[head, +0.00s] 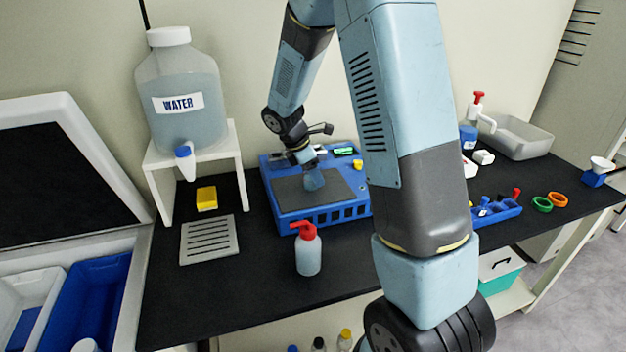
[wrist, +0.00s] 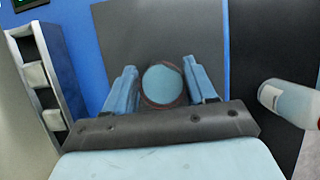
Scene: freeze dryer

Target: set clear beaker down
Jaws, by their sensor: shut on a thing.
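The clear beaker (wrist: 162,85) shows in the wrist view as a round shape with a thin reddish-brown rim, light blue inside. My gripper (wrist: 163,82) is shut on it, with one light blue finger on each side. In the head view my gripper (head: 312,178) is over the dark grey pad (head: 345,187) on top of the blue device (head: 297,227). The beaker is hard to tell from the fingers there. I cannot tell whether its base touches the pad.
A red-capped wash bottle (head: 308,255) stands in front of the blue device. A water tank (head: 180,95) on a white stand, a yellow block (head: 206,198) and a slotted plate (head: 209,239) are to the left. A blue rack (head: 494,212) is to the right.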

